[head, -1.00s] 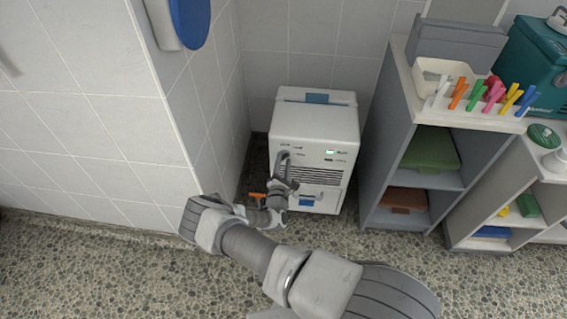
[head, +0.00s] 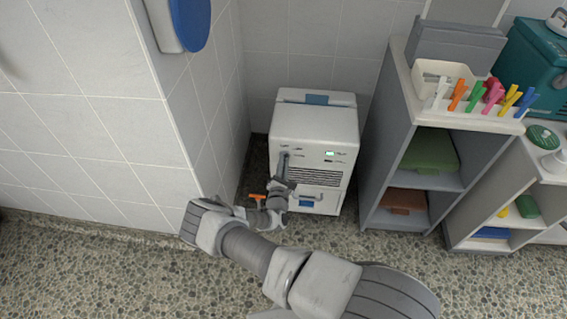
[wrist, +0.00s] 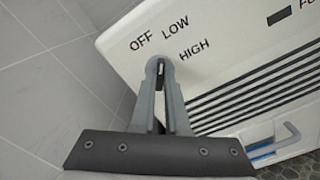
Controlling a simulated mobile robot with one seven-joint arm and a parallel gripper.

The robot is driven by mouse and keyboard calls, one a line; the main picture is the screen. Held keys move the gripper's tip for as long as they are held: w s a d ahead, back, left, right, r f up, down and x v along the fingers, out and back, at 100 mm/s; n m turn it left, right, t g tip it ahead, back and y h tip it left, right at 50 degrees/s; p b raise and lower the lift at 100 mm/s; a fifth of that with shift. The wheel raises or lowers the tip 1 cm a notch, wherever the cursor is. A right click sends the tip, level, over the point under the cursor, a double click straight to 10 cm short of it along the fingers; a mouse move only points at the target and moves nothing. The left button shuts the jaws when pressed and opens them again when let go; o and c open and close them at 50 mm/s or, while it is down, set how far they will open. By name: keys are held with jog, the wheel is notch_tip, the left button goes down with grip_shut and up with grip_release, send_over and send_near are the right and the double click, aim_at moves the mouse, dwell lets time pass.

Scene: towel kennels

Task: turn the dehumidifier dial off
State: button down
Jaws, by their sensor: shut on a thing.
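The white dehumidifier (head: 312,123) stands on the floor against the back wall, with a lit green display (head: 329,153). My gripper (head: 284,155) reaches up to the left side of its front panel. In the wrist view, my gripper (wrist: 161,66) is shut on the dial (wrist: 161,69), which is mostly hidden between the fingertips. The labels OFF (wrist: 141,41), LOW (wrist: 175,30) and HIGH (wrist: 195,50) are printed around its upper side. I cannot tell which label the dial points at.
A grey shelf unit (head: 375,165) stands close to the right of the dehumidifier. A tiled wall (head: 205,110) is close on the left. An orange item (head: 257,196) shows near the floor beside my gripper. The pebbled floor (head: 110,270) in front is clear.

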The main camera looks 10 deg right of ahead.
jog(key=shift+n+p, duration=0.35)
jog(key=shift+n, duration=3.25)
jog(key=c, duration=0.9)
grip_release()
jog(key=shift+s, duration=0.1)
jog(key=p+v, duration=0.4)
jog(key=v, duration=1.3)
jog(key=shift+s+p, duration=0.1)
jog(key=shift+p, duration=0.25)
